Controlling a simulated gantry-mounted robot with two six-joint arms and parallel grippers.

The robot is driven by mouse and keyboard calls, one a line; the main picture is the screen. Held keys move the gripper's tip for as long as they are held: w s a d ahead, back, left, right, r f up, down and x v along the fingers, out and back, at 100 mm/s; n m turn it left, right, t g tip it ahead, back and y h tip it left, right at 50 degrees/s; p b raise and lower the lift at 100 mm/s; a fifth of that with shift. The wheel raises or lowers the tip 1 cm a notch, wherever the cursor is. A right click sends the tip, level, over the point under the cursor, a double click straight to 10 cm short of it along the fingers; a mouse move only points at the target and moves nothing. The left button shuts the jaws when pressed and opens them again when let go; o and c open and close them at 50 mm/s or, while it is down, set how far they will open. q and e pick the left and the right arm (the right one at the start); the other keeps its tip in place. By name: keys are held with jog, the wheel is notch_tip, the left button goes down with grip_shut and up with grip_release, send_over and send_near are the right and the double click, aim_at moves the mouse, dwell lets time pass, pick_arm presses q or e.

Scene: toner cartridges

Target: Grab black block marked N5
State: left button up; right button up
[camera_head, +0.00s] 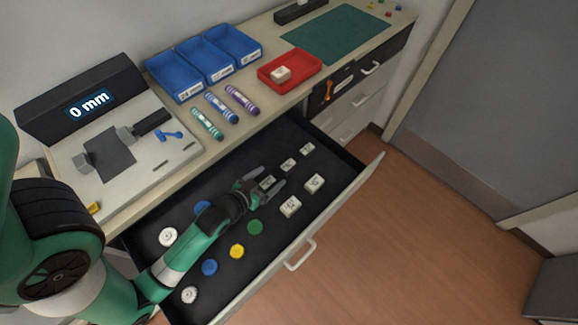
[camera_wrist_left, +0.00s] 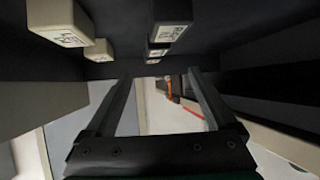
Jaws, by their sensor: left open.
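The marks are too small to read.
The drawer (camera_head: 345,199) also holds round pieces in white, blue, yellow and green (camera_head: 255,227). Its walls surround the gripper. On the counter stand blue bins (camera_head: 207,70), a red tray (camera_head: 310,65) with a white block, several markers (camera_head: 221,106) and a "0 mm" gauge (camera_head: 90,104).

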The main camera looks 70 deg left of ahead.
aim_at(288, 166)
pick_arm(q)
jog(key=b+x, duration=0.1)
jog(key=x, duration=0.4)
jog(key=shift+w, duration=0.1)
jog(key=b+x, duration=0.1)
jog(key=x, duration=0.1)
jog(key=b+x, duration=0.2)
jog(key=x, duration=0.1)
jog(key=shift+d+f, duration=0.15)
jog(key=shift+d, duration=0.1)
jog(key=shift+a, duration=0.1)
grip_shut()
